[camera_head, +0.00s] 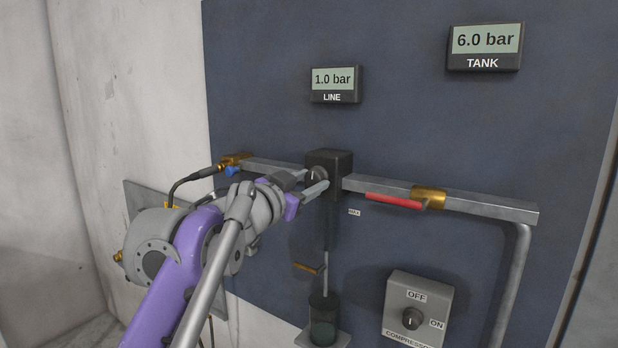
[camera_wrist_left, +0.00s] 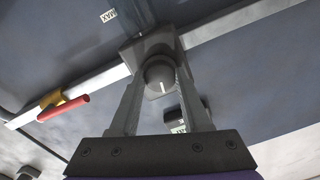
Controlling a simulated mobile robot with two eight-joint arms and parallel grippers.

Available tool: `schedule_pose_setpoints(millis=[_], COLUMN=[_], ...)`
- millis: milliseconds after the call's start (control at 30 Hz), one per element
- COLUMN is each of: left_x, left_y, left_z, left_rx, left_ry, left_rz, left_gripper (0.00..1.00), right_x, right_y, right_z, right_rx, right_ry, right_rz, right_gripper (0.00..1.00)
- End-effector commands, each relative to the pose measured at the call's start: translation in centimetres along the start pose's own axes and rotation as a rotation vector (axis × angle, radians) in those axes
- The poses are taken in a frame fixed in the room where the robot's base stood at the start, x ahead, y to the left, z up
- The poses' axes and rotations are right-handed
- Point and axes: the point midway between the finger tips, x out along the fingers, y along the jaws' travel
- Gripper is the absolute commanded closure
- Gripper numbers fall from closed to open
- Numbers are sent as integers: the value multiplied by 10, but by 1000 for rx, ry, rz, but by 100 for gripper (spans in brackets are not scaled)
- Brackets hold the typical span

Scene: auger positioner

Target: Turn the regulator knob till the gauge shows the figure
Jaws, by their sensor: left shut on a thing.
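The regulator is a dark block (camera_head: 331,160) on the grey pipe, with a round knob (camera_head: 317,175) on its front. My left gripper (camera_head: 315,184) is shut on this knob, one finger on each side. The wrist view shows the grey knob (camera_wrist_left: 159,76) with a pale mark on it, between the two fingers (camera_wrist_left: 158,85). The LINE gauge (camera_head: 334,84) above the regulator reads 1.0 bar. The TANK gauge (camera_head: 485,46) at upper right reads 6.0 bar. A small MAX label (camera_head: 354,212) sits right of and below the regulator. My right gripper is not in view.
A red-handled valve lever (camera_head: 394,201) lies along the pipe to the right. A compressor switch box (camera_head: 419,307) with OFF and ON marks is at lower right. A brass fitting with a blue handle (camera_head: 234,171) is at left.

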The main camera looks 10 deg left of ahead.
Motion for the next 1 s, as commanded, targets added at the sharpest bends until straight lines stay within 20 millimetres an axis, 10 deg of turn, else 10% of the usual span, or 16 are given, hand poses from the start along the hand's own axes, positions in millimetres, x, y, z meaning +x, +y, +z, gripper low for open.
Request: schedule_pose_setpoints(millis=[1000], left_x=[0], left_y=[-2], left_z=[-3], left_rx=[918], left_ry=[36], left_rz=[-7], left_gripper=[100], right_x=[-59], right_y=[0], right_z=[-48], right_rx=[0], right_ry=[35], right_rz=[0], right_gripper=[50])
